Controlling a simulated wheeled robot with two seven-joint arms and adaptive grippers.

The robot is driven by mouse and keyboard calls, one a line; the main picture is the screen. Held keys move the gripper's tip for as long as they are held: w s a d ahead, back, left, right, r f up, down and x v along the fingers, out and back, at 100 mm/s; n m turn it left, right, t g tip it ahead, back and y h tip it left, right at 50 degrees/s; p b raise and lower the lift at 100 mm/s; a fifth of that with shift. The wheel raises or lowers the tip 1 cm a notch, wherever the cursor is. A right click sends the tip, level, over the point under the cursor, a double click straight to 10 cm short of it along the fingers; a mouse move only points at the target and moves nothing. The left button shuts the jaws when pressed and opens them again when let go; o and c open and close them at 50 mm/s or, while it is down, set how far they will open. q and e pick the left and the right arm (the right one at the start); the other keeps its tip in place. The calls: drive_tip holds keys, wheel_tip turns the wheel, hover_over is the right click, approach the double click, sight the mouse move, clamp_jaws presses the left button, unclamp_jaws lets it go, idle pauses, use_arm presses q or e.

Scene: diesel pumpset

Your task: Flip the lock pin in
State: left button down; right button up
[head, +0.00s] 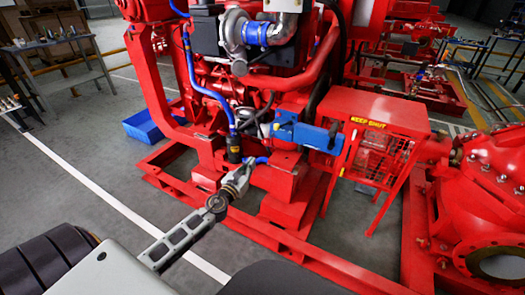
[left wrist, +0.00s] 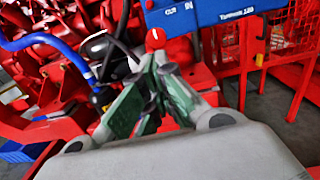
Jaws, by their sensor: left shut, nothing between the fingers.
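A blue box (head: 308,135) is mounted on the red diesel pumpset. It also shows in the left wrist view (left wrist: 205,12), with white lettering that seems to include "IN". A small red knob with a white mark, which looks like the lock pin (left wrist: 155,39), sits at the box's lower left edge. I cannot make it out clearly in the head view. My left gripper (head: 245,168) is just below and left of the box. In the left wrist view its green-padded fingers (left wrist: 160,72) are shut and empty, just under the knob. My right gripper is not in view.
A red mesh guard (head: 375,140) marked "KEEP SHUT" stands right of the box. A blue hose (head: 205,95) and dark cables run close left of my gripper. A blue crate (head: 142,127) sits on the floor behind. Grey floor is open at the left.

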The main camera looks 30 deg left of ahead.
use_arm(q)
drive_tip(key=w, duration=1)
drive_tip(key=shift+w+a+r, duration=0.15)
drive_tip(key=shift+w+r, duration=0.05)
drive_tip(key=shift+w, duration=0.05)
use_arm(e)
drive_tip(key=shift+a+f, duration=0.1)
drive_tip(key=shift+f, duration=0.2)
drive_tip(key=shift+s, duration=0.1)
use_arm(q)
drive_tip(key=shift+w, duration=0.1)
idle(0.3)
